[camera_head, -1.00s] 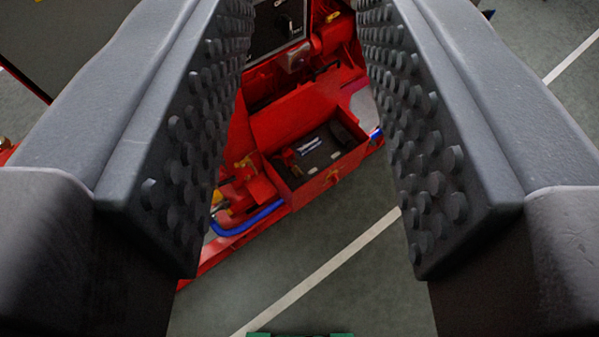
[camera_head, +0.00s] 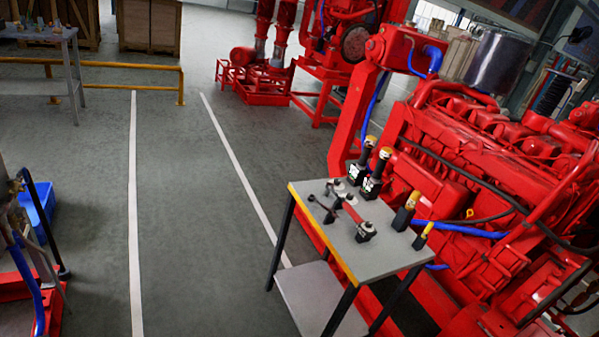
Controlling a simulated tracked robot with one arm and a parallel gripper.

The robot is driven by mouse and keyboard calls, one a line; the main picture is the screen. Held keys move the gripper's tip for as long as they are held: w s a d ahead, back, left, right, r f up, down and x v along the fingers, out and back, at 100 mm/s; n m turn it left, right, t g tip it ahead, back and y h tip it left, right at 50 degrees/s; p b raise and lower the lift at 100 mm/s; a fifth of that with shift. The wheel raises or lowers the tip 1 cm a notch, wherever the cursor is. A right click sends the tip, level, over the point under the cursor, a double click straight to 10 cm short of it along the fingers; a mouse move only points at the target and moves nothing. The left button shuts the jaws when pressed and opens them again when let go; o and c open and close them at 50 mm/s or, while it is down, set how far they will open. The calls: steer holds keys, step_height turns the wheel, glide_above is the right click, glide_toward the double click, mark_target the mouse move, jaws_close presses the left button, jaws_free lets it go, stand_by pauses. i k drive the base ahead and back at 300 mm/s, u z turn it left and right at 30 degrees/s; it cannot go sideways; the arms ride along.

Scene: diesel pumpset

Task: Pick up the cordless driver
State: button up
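A small table (camera_head: 391,251) with a grey top stands right of the picture's centre. Several red-and-black tools (camera_head: 351,212) lie on it. One has a dark block-like end (camera_head: 365,232) near the table's middle. The cordless driver may be among these tools, but they are too small to tell which one it is. My gripper is not in view, so I cannot see its fingers or anything in them.
Dark upright items with yellowish tops (camera_head: 377,172) stand at the table's back edge, others (camera_head: 406,211) at its right. A large red engine (camera_head: 490,150) is close behind. Open grey floor (camera_head: 185,220) lies left. A yellow rail (camera_head: 115,67) stands further back.

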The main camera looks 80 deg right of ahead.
mark_target(386, 152)
steer(key=z, duration=2.8)
steer(key=k, duration=0.8)
steer(key=i, duration=1.45)
steer(key=u, duration=0.1)
